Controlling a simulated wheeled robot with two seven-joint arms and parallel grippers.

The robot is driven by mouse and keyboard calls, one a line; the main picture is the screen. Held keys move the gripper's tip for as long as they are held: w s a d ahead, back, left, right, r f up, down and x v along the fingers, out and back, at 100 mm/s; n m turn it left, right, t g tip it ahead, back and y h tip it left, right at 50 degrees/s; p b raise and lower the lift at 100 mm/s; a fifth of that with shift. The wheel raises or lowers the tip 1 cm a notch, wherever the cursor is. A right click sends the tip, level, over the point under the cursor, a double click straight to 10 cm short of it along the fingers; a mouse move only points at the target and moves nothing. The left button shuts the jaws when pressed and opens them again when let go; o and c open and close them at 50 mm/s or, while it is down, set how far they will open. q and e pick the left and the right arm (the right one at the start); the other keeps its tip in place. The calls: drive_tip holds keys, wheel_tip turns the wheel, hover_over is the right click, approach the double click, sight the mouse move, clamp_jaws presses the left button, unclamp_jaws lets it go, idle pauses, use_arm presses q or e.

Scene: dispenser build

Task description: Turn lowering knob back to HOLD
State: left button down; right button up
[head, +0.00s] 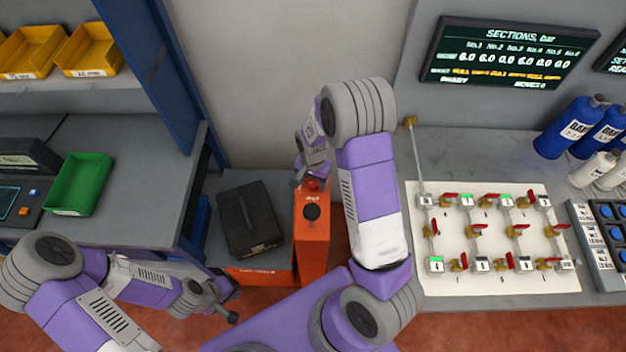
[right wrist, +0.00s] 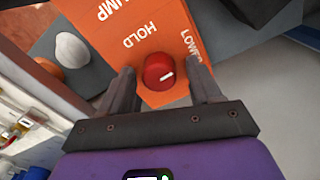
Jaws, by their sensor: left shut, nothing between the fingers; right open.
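The red lowering knob (right wrist: 158,71) sits on the orange panel (right wrist: 150,98) in the right wrist view. HOLD and LOWER labels are printed beyond it, and its white mark points right, nearer the LOWER side than HOLD. The knob also shows in the head view (head: 312,185), on top of the orange unit (head: 311,240). My right gripper (right wrist: 163,74) is open, with one finger on each side of the knob; gaps show between fingers and knob. It also shows in the head view (head: 305,178). My left gripper (head: 226,314) is shut and empty, low at the left.
A black box (head: 250,222) stands left of the orange unit. A white valve board (head: 490,285) with several red-handled valves lies on the right bench. A green bin (head: 80,183) sits on the left bench. A screen (head: 508,55) hangs on the back wall.

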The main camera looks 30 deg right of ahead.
drive_tip(key=shift+c, duration=0.4)
drive_tip(key=c, duration=1)
drive_tip(key=shift+o, duration=0.2)
drive_tip(key=n+b, duration=0.1)
drive_tip(key=n, duration=0.3)
drive_tip(key=shift+b, duration=0.3)
drive_tip(key=n+b, duration=0.1)
drive_tip(key=n, duration=0.3)
drive_tip(key=shift+n, duration=0.3)
drive_tip(key=n+b, duration=0.1)
drive_tip(key=n, duration=0.3)
drive_tip(key=shift+a+r+n, duration=0.1)
drive_tip(key=shift+n, duration=1.9)
